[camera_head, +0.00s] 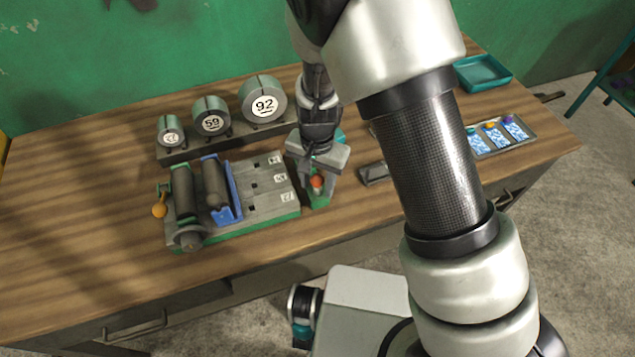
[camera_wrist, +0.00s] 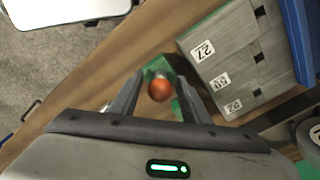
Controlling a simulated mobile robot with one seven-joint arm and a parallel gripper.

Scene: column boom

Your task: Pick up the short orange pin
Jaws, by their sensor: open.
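The short orange pin shows as a round orange top (camera_wrist: 159,91) between my fingers in the wrist view. In the head view its orange part (camera_head: 317,181) shows just under my gripper (camera_head: 318,186). It seems to stand in or on a small green holder (camera_head: 320,201) beside the grey block. My gripper, seen in the wrist view (camera_wrist: 157,97), points down over the pin, with one finger on each side of it. The fingers are apart and a gap shows on both sides of the orange top. The pin's lower part is mostly hidden.
A grey block fixture (camera_head: 262,208) with numbered slots, dark rollers and a blue plate stands left of my gripper. Behind it is a rack with numbered rings (camera_head: 264,101). At right are a tray with blue packets (camera_head: 530,128) and a teal tray (camera_head: 484,71). The table's front-left area is clear.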

